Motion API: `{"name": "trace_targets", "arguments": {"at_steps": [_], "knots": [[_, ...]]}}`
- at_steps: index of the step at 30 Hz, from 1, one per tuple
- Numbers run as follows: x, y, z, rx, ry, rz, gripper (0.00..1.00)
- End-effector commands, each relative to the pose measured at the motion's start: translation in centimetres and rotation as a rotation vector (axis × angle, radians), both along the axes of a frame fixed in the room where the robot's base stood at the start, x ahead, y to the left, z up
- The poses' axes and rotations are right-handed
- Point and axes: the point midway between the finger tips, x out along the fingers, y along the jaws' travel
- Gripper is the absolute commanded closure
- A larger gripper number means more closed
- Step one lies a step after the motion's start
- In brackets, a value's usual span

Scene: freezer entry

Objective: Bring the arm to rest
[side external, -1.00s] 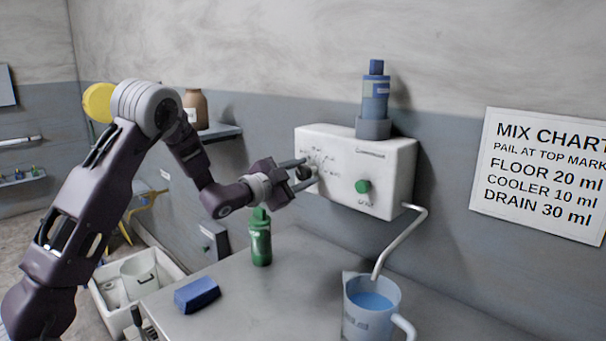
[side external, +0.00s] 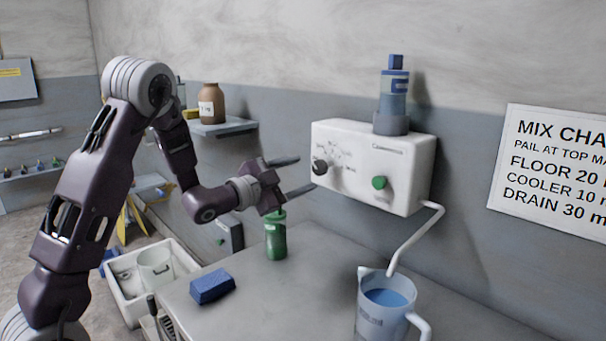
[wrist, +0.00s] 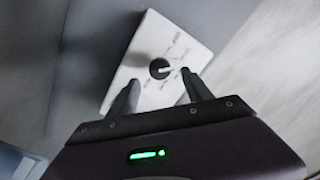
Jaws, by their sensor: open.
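My gripper (side external: 300,176) is open and empty in the side external view, in front of the left end of the white dispenser box (side external: 405,165). Its fingers point toward the box's black knob (side external: 319,167), with a gap between the fingertips and the knob. In the wrist view my gripper (wrist: 160,98) has its two fingers spread, with the black knob (wrist: 160,68) showing beyond and between them. The knob's white pointer is turned toward the right in the wrist view. A green knob (side external: 379,182) sits on the right part of the box's front.
A green bottle (side external: 276,238) stands on the counter (side external: 285,305) below my gripper. A blue sponge (side external: 212,287) lies nearby. A pitcher of blue liquid (side external: 385,310) stands under the spout (side external: 415,240). A blue bottle (side external: 394,95) stands atop the box. A brown jar (side external: 211,105) is on a shelf.

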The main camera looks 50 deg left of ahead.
Motion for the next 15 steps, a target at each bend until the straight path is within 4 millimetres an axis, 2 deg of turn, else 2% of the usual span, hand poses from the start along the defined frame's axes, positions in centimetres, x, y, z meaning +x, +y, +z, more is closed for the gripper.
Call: {"name": "trace_targets", "arguments": {"at_steps": [8,11,14,15], "knots": [[0.0,0.0,0.1,-0.003,0.004,0.004,0.41],[-0.6,-0.2,1.6,-0.049,0.049,0.054,0.41],[-3.6,-1.1,3.6,-0.182,0.178,0.163,0.41],[-5.6,-1.8,4.0,-0.254,0.247,0.208,0.41]]}}
